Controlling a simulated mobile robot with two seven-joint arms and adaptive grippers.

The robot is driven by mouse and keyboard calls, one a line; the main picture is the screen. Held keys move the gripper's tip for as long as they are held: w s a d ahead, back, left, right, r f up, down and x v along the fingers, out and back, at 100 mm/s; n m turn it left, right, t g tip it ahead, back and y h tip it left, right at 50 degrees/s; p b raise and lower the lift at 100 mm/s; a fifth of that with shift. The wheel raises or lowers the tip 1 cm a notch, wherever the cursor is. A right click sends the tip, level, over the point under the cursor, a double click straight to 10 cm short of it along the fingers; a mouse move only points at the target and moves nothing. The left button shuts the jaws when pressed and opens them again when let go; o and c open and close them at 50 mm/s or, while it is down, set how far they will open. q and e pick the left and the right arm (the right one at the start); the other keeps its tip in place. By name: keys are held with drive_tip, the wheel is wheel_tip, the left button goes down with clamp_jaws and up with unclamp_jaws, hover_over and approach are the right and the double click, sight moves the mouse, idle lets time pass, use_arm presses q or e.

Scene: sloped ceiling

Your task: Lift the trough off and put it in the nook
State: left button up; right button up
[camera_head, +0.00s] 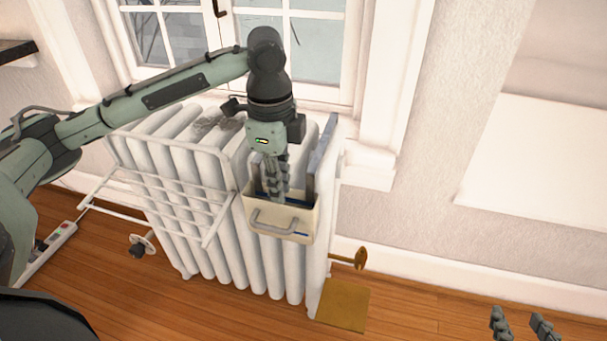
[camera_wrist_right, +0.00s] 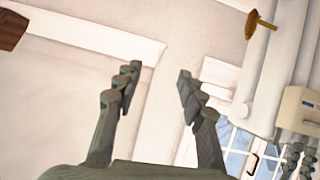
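The trough (camera_head: 305,222) is a cream box with a grey handle on its front, hung at the right end of the white radiator (camera_head: 190,165). Its edge also shows in the right wrist view (camera_wrist_right: 300,108). My left gripper (camera_head: 277,190) points down at the trough's open top, its fingers overlapping the back and inside of it. Whether they grip its wall is unclear, as the fingers are seen edge-on. My right gripper (camera_head: 522,325) is open and empty at the bottom right, far from the trough; its spread fingers show in the right wrist view (camera_wrist_right: 157,95). I cannot identify the nook with certainty.
A white wire rack (camera_head: 165,200) hangs on the radiator's front. A grey slab (camera_head: 322,155) stands upright beside the trough. A brass valve (camera_head: 360,258) sticks out at the right, above a tan mat (camera_head: 343,305). The wooden floor (camera_head: 420,310) right of the mat is clear.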

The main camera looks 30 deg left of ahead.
sight(279, 205)
use_arm(q)
drive_tip(key=shift+w+a+r, duration=0.1)
drive_tip(key=shift+a, duration=0.05)
drive_tip(key=shift+f, duration=0.25)
wheel_tip(279, 205, down, 6)
drive_tip(key=shift+r+b, duration=0.2)
drive_tip(key=shift+b, duration=0.7)
wheel_tip(279, 205, down, 5)
drive_tip(key=shift+w+r+b, duration=0.1)
drive_tip(key=shift+b, duration=0.55)
drive_tip(key=shift+f, duration=0.45)
use_arm(e)
drive_tip(key=a+r+t+y, duration=0.2)
drive_tip(key=a+r+t, duration=0.1)
drive_tip(key=r, duration=0.4)
drive_tip(key=a+r+t+y, duration=0.2)
drive_tip(key=a+r+t, duration=0.2)
drive_tip(key=r, duration=0.3)
drive_tip(key=shift+w+a+r+n+t+y, duration=0.25)
drive_tip(key=shift+w+r+n+t+y, duration=0.05)
drive_tip(key=shift+w+r, duration=0.1)
use_arm(q)
drive_tip(key=shift+c, duration=0.3)
clamp_jaws()
use_arm(e)
drive_tip(key=shift+f, duration=0.15)
